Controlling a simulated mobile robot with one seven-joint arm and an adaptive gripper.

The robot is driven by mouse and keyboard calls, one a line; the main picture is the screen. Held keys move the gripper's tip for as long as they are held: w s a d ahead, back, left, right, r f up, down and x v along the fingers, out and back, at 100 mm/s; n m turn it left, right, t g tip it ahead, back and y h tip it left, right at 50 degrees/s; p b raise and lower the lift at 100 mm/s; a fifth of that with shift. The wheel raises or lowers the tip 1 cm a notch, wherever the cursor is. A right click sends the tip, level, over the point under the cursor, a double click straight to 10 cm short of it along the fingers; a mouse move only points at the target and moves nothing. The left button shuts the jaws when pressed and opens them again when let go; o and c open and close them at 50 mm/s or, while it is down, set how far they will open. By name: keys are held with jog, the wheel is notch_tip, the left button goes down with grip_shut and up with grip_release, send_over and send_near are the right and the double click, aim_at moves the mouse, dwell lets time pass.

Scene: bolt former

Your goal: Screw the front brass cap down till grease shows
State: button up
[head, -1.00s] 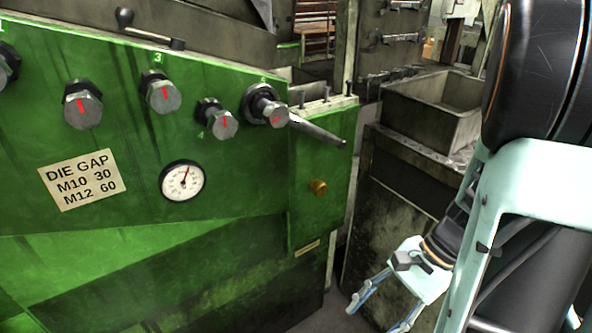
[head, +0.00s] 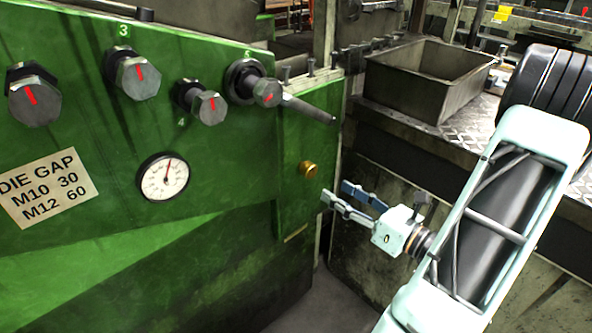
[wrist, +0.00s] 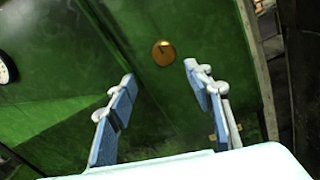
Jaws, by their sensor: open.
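The brass cap (head: 307,169) sits on the green panel at the right end of the machine, below the lever, in the head view. In the wrist view the brass cap (wrist: 163,53) is ahead of the fingers, between their lines, with a small bright yellow spot at its top. I cannot tell whether that spot is grease or a glint. My gripper (head: 334,193) is open and empty, to the right of the cap and a little lower in the head view. Its two blue fingers (wrist: 158,83) are spread apart and do not touch the cap.
A lever (head: 308,108) sticks out above the cap. Several hex knobs with red marks, such as knob 4 (head: 208,107), and a dial gauge (head: 163,177) are on the green face. A metal bin (head: 425,88) stands at the right behind my arm.

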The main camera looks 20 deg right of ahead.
aim_at(313, 172)
jog(key=x, duration=0.7)
jog(key=d+b+x, duration=0.1)
jog(key=x, duration=0.2)
jog(key=shift+w+a+r, duration=0.1)
jog(key=shift+w+a, duration=0.1)
jog(key=shift+w, duration=0.3)
jog(key=shift+c, duration=0.3)
jog(key=c, duration=1.1)
